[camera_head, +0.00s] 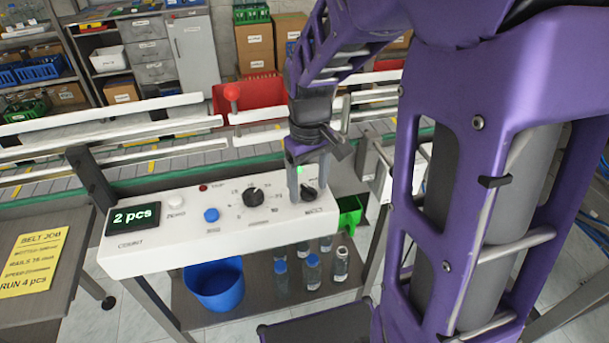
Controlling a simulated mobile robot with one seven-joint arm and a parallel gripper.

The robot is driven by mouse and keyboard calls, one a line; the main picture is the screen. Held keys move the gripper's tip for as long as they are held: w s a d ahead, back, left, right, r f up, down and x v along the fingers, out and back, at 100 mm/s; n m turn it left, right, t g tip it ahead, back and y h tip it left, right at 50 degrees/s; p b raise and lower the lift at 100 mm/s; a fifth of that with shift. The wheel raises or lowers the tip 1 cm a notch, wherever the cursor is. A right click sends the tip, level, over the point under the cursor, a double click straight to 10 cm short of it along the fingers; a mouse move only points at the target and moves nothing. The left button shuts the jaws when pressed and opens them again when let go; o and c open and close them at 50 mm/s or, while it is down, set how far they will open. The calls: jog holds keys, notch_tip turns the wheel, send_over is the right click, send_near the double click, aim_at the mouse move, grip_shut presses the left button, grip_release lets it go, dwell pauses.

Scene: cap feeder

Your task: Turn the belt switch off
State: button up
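The belt switch (309,193) is a black rotary knob at the right end of the white control panel (150,258), above the label BELT. A green lamp (299,170) is lit just behind it. My gripper (309,190) points down over this knob, with its fingers apart on either side of it. The fingers look open; I cannot tell whether either one touches the knob. The fingers partly hide the knob and its markings, so its setting is hard to read.
The conveyor rails (110,164) run behind. A blue bucket (215,285) and bottles (312,271) stand below.

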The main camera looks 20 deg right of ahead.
aim_at(309, 187)
notch_tip(309, 187, up, 17)
jog(key=p, duration=0.2)
jog(key=shift+r+p, duration=0.2)
jog(key=shift+p, duration=0.15)
dwell(0.4)
